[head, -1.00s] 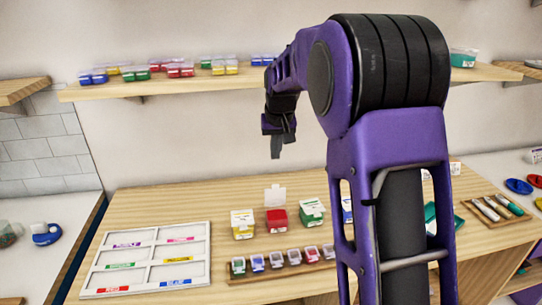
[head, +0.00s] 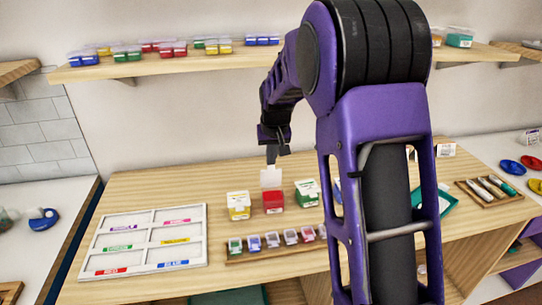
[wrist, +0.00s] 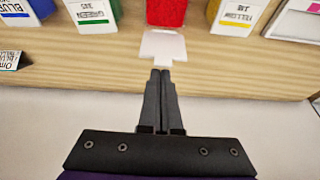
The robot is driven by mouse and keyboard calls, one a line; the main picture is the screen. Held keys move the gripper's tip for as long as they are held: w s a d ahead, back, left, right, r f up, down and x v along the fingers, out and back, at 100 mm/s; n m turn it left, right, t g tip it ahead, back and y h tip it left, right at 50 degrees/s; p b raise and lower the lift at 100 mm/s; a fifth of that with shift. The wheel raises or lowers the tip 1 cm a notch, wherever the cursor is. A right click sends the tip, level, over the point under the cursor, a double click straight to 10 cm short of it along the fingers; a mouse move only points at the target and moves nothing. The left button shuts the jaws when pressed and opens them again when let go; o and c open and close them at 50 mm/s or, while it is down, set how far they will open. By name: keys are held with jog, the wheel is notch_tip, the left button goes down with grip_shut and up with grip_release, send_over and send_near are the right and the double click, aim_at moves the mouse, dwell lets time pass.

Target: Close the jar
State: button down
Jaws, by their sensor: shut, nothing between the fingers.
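The open jar is a small red-filled box (head: 273,202) on the wooden table, between a yellow jar (head: 238,205) and a green jar (head: 307,193). Its pale lid (head: 271,178) stands up at its back edge. In the wrist view, the red jar (wrist: 166,12) is at the top edge, with the lid (wrist: 163,47) spread below it. My gripper (head: 271,160) is just above and behind the lid's top edge. In the wrist view, my gripper's fingers (wrist: 160,72) are together and empty, their tips at the lid's edge. I cannot tell whether they touch it.
A rack of small bead boxes (head: 272,251) lies in front of the jars. A white sorting board (head: 207,251) with coloured labels is at the left. A shelf (head: 210,58) with bead boxes hangs above. My arm hides part of the table's right side.

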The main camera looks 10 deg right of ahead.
jog(key=shift+s+f+b, duration=0.15)
jog(key=shift+b, duration=0.45)
jog(key=shift+s+t+b, duration=0.15)
jog(key=shift+t+b, duration=0.15)
